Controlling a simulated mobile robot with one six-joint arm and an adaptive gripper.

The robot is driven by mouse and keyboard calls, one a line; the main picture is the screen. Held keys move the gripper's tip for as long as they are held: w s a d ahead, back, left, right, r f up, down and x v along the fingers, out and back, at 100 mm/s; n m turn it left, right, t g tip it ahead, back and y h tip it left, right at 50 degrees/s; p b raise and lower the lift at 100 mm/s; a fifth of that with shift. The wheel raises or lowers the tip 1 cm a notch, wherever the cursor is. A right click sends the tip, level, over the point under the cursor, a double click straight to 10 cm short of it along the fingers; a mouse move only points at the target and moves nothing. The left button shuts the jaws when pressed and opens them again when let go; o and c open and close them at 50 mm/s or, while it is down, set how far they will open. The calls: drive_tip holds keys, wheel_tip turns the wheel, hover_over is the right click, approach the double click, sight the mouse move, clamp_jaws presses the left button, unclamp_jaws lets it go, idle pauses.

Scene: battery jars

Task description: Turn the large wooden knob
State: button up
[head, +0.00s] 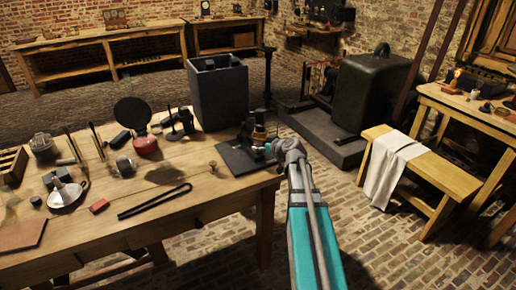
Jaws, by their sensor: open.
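My arm reaches in from the lower right, and its end, my gripper (258,151), is over the right end of the wooden table, beside a dark upright device with a brass-coloured part (259,131). The gripper is open, but its fingertips are small and hard to separate from the dark parts around them. The device stands on a flat dark slab (236,160). A small brown knob-like piece (213,167) stands on the tabletop left of the slab. I cannot tell which piece is the large wooden knob, or whether my gripper touches anything.
A tall grey box (218,95) stands behind the slab. A bench with a white cloth (392,166) stands right; brick floor between is clear.

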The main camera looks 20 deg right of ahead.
sight(259, 144)
drive_tip(key=shift+b+x, duration=0.45)
drive_tip(key=shift+x, duration=1.2)
